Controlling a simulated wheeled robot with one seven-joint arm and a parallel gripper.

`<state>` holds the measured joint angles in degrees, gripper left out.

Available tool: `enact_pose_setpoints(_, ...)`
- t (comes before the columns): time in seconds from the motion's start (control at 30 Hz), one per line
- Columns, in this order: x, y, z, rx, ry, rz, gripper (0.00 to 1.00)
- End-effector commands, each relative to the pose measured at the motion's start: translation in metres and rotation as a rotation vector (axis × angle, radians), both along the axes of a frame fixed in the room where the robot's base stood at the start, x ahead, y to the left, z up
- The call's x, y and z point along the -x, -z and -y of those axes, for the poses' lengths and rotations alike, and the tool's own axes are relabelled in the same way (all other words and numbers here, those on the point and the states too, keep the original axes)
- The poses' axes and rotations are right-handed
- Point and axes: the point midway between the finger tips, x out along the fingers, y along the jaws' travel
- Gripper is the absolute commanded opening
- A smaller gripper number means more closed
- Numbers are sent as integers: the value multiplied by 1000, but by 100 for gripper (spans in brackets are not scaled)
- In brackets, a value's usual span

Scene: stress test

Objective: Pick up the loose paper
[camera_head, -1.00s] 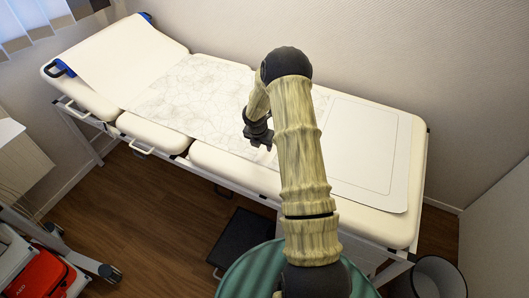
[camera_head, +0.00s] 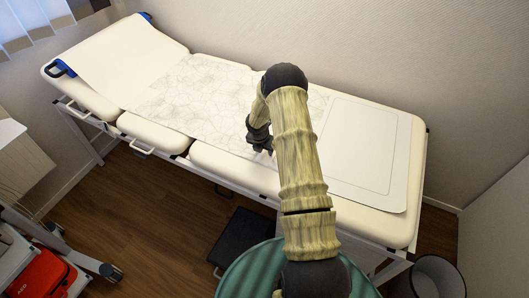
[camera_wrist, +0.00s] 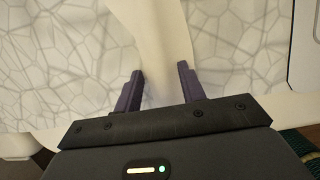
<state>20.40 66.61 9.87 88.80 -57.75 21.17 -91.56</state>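A white paper sheet with a grey cracked-line pattern (camera_head: 190,95) lies across the middle of the padded examination couch (camera_head: 235,175). In the wrist view the patterned paper (camera_wrist: 70,55) shows on both sides of a plain cream strip (camera_wrist: 155,30). I cannot tell whether that strip is a raised fold of the paper or a separate piece. My gripper (camera_head: 265,150) is low over the patterned paper near the couch's front edge. In the wrist view my gripper (camera_wrist: 163,72) has its two dark fingers apart, with the cream strip between them. Contact cannot be made out.
A plain sheet with a rounded outline (camera_head: 360,150) lies on the couch's right part. A white cover (camera_head: 130,55) drapes the raised head end. A red case (camera_head: 38,275) is at lower left, a bin (camera_head: 438,275) at lower right. The wall runs behind the couch.

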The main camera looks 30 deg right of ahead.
Motion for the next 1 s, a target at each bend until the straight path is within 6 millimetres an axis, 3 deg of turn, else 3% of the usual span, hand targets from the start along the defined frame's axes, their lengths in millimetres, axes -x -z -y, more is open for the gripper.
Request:
enact_pose_setpoints(0.13, 0, 0, 0, 0, 0, 0, 38)
enact_pose_setpoints(0.33, 0, 0, 0, 0, 0, 0, 0)
enact_pose_setpoints(0.73, 0, -7, 0, 0, 0, 1, 0)
enact_pose_setpoints(1.0, -1, -50, 1, 1, 2, 4, 0)
